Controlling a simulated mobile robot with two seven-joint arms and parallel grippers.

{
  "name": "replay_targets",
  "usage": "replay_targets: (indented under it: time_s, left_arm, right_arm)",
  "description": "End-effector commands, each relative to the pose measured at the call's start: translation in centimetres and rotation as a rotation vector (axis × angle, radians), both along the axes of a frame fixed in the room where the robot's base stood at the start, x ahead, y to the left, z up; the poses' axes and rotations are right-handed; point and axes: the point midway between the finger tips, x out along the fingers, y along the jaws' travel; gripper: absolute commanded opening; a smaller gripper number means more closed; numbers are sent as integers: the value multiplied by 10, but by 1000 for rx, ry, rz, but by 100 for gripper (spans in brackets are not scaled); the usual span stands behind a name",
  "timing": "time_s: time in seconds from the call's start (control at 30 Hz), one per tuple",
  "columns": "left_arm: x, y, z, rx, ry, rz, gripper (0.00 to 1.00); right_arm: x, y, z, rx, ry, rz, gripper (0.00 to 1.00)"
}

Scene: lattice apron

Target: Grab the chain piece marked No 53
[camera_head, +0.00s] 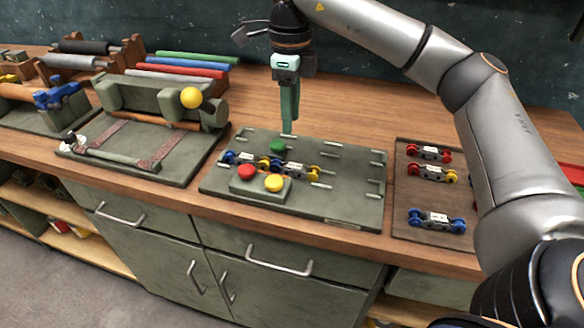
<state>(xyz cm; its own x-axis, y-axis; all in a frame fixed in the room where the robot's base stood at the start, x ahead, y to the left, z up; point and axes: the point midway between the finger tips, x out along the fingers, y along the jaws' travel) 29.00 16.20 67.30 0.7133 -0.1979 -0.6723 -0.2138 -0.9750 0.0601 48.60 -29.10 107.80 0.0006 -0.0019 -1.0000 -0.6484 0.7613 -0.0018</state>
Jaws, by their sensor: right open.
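Several chain pieces show, each with a white label too small to read. On the brown tray (404,192) at the right lie a piece with red ends (428,153), a piece with red and yellow ends (432,173) and a piece with blue ends (437,220). On the green board (345,208) in the middle, linked-looking chain pieces (297,169) with blue and yellow rollers lie in a row. My right gripper (289,130) points down above the board's far edge, open and apart from the chain pieces. My left gripper is not in view.
The board carries a green button (277,146), a red button (247,172), a yellow button (274,183) and several small pegs. A green roller device (155,100) with a yellow knob (191,97) stands left. My right arm partly hides the tray's right side.

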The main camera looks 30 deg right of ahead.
Motion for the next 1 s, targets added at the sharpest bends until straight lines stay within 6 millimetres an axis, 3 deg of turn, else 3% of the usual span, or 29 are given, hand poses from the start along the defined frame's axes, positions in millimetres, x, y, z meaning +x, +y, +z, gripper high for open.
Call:
replay_targets:
  time_s: [0.3, 0.57, 0.8, 1.0]
  left_arm:
    - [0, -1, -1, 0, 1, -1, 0]
    - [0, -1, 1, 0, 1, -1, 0]
    - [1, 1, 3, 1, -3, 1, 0]
    - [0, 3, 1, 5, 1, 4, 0]
  right_arm:
    - [-1, -1, -55, -1, 3, 0, 45]
    - [-3, -3, -76, -1, 3, 1, 45]
    - [-6, -6, -110, 2, 3, 1, 45]
    - [-5, -6, -118, 1, 1, 1, 45]
